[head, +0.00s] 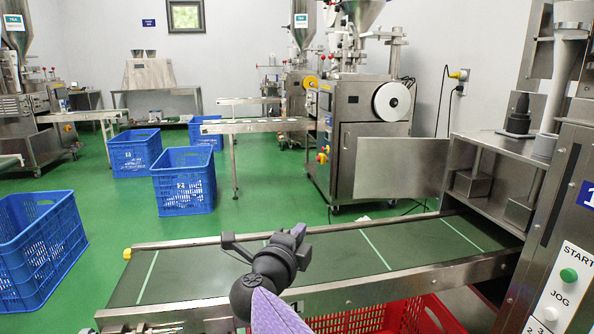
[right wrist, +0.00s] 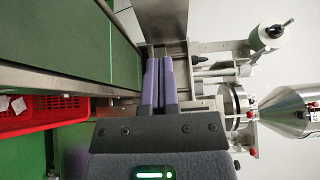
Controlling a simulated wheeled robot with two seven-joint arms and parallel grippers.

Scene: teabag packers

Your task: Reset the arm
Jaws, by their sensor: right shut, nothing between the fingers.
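My right arm comes up from the bottom middle of the head view. My left arm and left gripper are not in view.
A green conveyor (head: 200,275) with pale cross lines runs across the front. A red crate (head: 425,312) stands below it; the wrist view shows white packets inside. A machine with START and JOG buttons (head: 568,275) stands right. Blue crates (head: 185,182) stand on the green floor.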

